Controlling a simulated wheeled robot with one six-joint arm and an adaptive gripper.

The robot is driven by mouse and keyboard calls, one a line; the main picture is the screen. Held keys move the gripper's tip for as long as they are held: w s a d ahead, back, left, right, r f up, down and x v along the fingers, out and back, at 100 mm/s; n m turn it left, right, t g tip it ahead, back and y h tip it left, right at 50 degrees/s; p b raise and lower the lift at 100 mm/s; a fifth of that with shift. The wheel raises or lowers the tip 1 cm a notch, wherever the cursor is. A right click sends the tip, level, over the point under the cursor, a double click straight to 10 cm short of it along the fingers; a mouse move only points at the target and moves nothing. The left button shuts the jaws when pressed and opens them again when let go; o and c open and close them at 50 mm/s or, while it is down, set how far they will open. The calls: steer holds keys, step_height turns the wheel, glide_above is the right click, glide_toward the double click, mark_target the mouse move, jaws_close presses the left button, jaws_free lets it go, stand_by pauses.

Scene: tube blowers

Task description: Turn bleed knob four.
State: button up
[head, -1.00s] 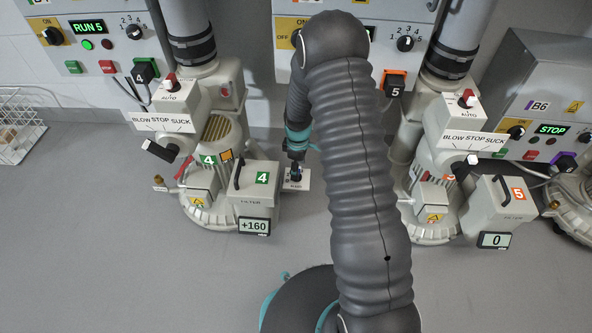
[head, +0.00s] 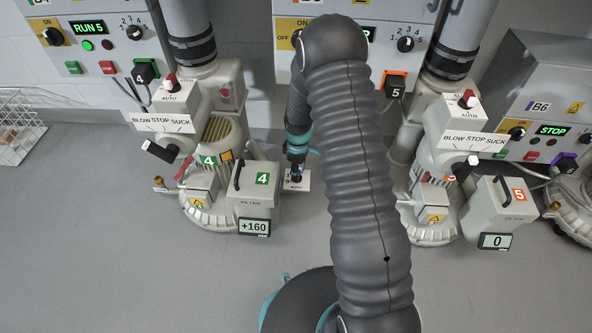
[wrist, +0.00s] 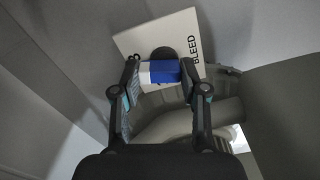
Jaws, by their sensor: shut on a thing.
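The bleed knob, with a blue part (wrist: 165,72) and a white part, sits in front of a white plate (wrist: 182,31) lettered BLEED in the wrist view. My gripper (wrist: 160,80) has one finger on each side of the knob and is shut on it. In the head view my gripper (head: 297,168) points down at the small white plate (head: 296,184) just right of the filter box marked 4 (head: 258,192). The knob is mostly hidden by the gripper there.
Blower 4 (head: 212,178) stands left of my gripper, with a display reading +160 (head: 255,227) below its filter. Blower 5 (head: 437,200) and its filter box (head: 497,207) stand to the right, past my arm. The grey floor in front is clear.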

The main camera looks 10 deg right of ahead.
steer(key=shift+w, duration=0.15)
steer(key=o, duration=1.1)
steer(key=shift+d, duration=0.1)
steer(key=shift+o, duration=0.2)
steer(key=shift+r, duration=0.15)
step_height(320, 180, up, 12)
steer(key=shift+m, duration=0.3)
